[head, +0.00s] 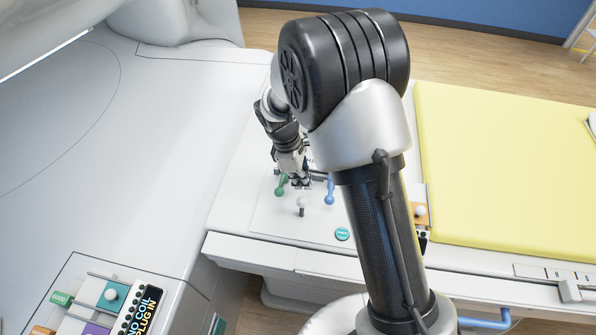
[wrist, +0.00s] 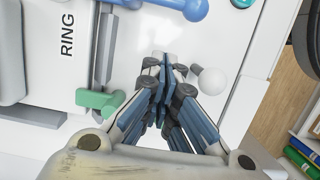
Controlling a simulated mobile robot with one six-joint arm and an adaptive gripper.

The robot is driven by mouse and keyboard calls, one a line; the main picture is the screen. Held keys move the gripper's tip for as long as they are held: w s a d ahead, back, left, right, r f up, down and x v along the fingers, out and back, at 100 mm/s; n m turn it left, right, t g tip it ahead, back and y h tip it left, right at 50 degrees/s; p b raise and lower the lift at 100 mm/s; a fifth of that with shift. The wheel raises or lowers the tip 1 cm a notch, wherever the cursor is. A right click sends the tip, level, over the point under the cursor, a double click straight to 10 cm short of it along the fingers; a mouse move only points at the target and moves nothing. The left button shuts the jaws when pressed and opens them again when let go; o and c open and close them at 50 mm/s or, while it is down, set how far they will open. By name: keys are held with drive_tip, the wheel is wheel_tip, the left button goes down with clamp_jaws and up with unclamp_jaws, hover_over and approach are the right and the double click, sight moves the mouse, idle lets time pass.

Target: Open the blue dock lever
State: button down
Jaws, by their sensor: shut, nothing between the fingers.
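The blue dock lever (head: 330,190) stands on the white dock panel (head: 270,215), to the right of my gripper in the head view. In the wrist view the blue lever (wrist: 192,9) lies at the top edge, partly cut off, with its round knob showing. My gripper (head: 301,184) is shut and empty, pointing down between the blue lever and a green lever (head: 281,187). In the wrist view my gripper's fingertips (wrist: 164,68) are together, apart from the blue lever. The green lever (wrist: 98,101) shows to their left there.
A white knob (head: 302,203) on a short post stands just in front of my gripper. A teal button (head: 342,234) lies nearer on the panel. A yellow pad (head: 500,175) covers the table at right. The white magnet housing (head: 90,150) fills the left.

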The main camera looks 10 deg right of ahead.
drive_tip(key=shift+s+d+f+b, duration=0.1)
drive_tip(key=shift+s+d+f, duration=0.1)
drive_tip(key=shift+d, duration=0.45)
drive_tip(key=shift+s+d+f+b, duration=0.15)
drive_tip(key=shift+s+d+f, duration=0.05)
drive_tip(key=shift+d, duration=0.4)
drive_tip(key=shift+s+d+f+b, duration=0.1)
drive_tip(key=shift+s+d+f, duration=0.1)
drive_tip(key=shift+d, duration=0.45)
